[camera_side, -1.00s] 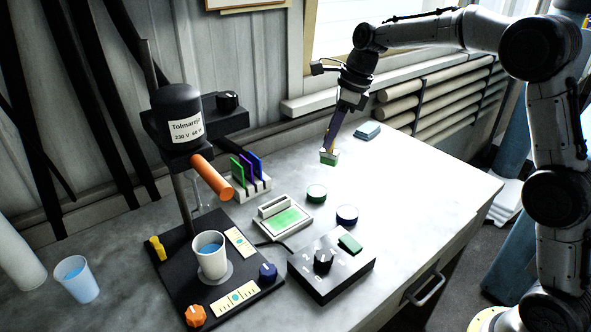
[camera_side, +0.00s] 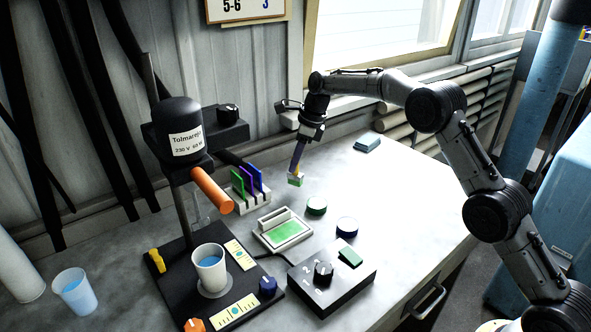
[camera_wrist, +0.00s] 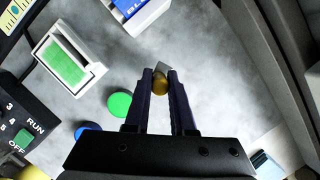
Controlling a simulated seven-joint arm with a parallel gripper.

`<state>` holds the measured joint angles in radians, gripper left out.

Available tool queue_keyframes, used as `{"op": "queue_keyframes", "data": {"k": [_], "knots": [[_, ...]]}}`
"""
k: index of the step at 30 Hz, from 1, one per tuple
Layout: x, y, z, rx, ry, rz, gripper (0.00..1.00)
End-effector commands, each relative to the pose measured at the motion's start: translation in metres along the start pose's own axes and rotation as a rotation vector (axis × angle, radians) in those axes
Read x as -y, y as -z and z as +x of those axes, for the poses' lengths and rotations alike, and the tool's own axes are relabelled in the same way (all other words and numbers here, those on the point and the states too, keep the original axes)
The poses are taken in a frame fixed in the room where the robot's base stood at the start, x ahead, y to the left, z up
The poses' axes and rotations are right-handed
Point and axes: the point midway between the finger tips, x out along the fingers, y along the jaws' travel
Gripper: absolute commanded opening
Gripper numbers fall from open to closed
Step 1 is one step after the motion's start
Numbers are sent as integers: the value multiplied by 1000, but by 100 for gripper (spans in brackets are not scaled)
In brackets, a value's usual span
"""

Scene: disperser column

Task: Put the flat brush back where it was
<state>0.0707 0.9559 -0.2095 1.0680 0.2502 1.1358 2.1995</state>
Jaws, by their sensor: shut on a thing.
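My gripper (camera_side: 299,158) is shut on the flat brush (camera_side: 295,180), which hangs below the fingers with a pale and green lower end. It is above the bench, right of the slotted rack (camera_side: 243,204) that holds upright green, purple and blue plates. In the wrist view, my gripper (camera_wrist: 160,78) has its two dark fingers around a brass-coloured round part of the brush (camera_wrist: 160,86), with a small grey piece beyond it. The rest of the brush is hidden there.
The disperser column (camera_side: 185,130) with an orange handle stands at the left over a white cup (camera_side: 210,268). A blue block (camera_side: 367,142) lies behind right. The bench's right side is clear.

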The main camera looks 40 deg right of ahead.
Motion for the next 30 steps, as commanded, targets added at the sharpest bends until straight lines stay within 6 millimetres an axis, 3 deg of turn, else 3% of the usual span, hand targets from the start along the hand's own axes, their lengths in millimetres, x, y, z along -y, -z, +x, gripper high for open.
{"op": "queue_keyframes", "data": {"k": [5,17,18,22,30], "knots": [[-1,8,24,-2,-3,1,0],[-1,10,29,-1,-2,0,0],[-1,10,29,-2,-2,0,30],[-1,10,29,-2,-2,0,53],[-1,10,29,-2,-2,0,53]]}}
